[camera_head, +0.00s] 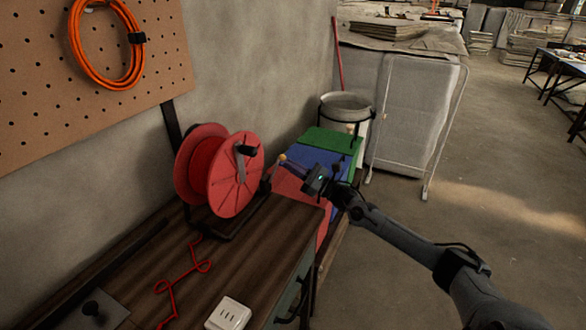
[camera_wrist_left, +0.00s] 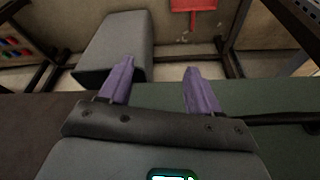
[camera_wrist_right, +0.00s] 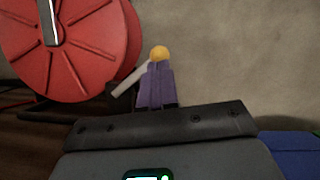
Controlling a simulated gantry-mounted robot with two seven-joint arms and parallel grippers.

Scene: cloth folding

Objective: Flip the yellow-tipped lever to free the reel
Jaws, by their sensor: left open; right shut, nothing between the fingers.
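The red reel (camera_head: 236,178) stands on a black frame on the wooden bench and fills the upper left of the right wrist view (camera_wrist_right: 88,62). A lever with a yellow ball tip (camera_wrist_right: 159,53) and a pale shaft (camera_wrist_right: 130,78) is to the right of the reel; the tip also shows in the head view (camera_head: 282,157). My right gripper (camera_wrist_right: 158,68) is shut and empty, its fingertips overlapping the lever's tip end in view; I cannot tell whether they touch. My left gripper (camera_wrist_left: 158,72) is open and empty, seen only in its own wrist view.
A red cord (camera_head: 178,285) and a white socket block (camera_head: 228,313) lie on the bench (camera_head: 262,235). Red, blue and green bins (camera_head: 330,140) stand beyond the reel. An orange cable coil (camera_head: 82,50) hangs on the pegboard. A grey box (camera_wrist_left: 118,45) is ahead of my left gripper.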

